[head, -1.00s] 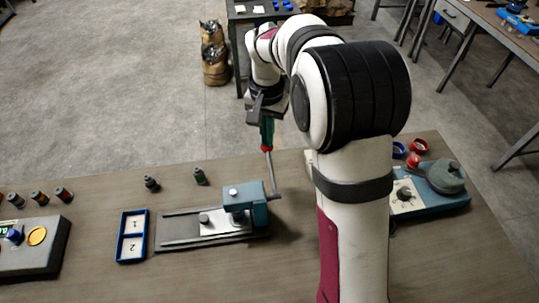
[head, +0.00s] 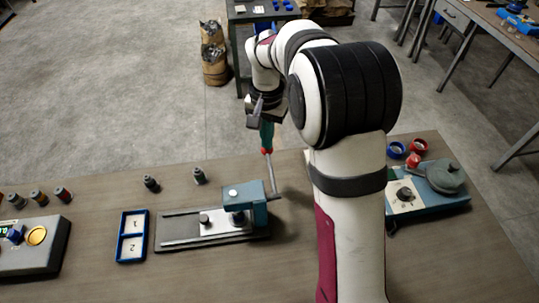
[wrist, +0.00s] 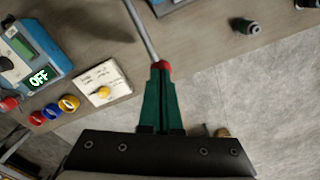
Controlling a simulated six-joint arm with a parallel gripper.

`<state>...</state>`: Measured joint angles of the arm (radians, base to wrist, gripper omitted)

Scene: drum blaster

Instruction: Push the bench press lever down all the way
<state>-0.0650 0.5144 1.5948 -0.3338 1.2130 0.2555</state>
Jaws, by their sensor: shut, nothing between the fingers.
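The bench press (head: 258,205) is blue, on a grey base with rails. Its thin grey lever (head: 271,175) rises steeply from the right side to a red knob (head: 266,151). My gripper (head: 266,145) points down with its green fingers at the knob. In the wrist view, the lever (wrist: 142,32) runs up and left from the red knob (wrist: 164,66), which sits at the tips of the shut green fingers (wrist: 160,75). The tips look to be touching the knob, but the exact contact is partly hidden by the fingers.
A blue two-slot tray (head: 132,237) marked 1 and 2 lies left of the press. Two small dark bottles (head: 199,176) stand behind it. A blue device with a round grey top (head: 445,178) stands at right beside red and blue rings (head: 418,146).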

